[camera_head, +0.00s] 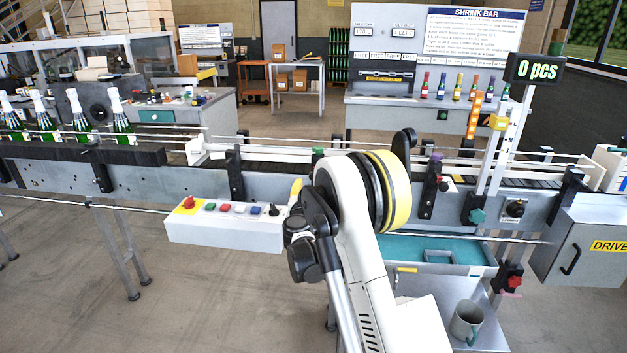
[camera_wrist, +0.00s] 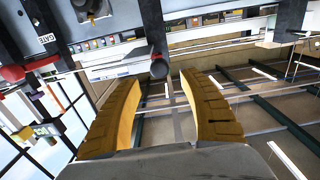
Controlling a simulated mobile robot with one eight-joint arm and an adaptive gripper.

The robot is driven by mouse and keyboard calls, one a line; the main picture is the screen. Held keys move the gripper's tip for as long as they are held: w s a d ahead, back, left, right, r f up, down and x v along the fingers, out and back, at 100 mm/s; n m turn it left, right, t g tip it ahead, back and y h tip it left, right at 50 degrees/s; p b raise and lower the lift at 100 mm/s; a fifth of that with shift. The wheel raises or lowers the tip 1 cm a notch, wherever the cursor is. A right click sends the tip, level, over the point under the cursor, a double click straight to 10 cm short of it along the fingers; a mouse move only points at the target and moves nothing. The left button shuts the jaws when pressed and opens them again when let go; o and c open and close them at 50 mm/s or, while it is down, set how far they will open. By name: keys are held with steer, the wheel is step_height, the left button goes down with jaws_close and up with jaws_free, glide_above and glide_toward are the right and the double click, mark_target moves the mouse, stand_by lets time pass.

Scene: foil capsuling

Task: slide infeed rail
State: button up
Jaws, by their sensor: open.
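In the head view the conveyor (camera_head: 203,183) crosses the picture, with thin pale guide rails (camera_head: 270,138) along its top. I cannot tell for certain which stretch is the infeed rail. My gripper (camera_wrist: 158,82) shows in the wrist view as two yellow-orange fingers, open and apart. A dark round-ended knob (camera_wrist: 159,67) shows just beyond and between the fingertips; contact is not clear. Behind it a pale rail (camera_wrist: 215,37) runs across the view.
Several foil-topped bottles (camera_head: 82,120) stand on the conveyor at left. A button panel (camera_head: 225,222) juts out in front. A teal tray (camera_head: 440,250) and a mug (camera_head: 466,322) are at lower right. A red handle (camera_wrist: 40,64) is near the GATE label in the wrist view.

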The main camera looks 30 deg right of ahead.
steer(key=b+x, duration=0.1)
steer(key=x, duration=0.5)
steer(key=shift+w+d, duration=0.15)
jaws_close()
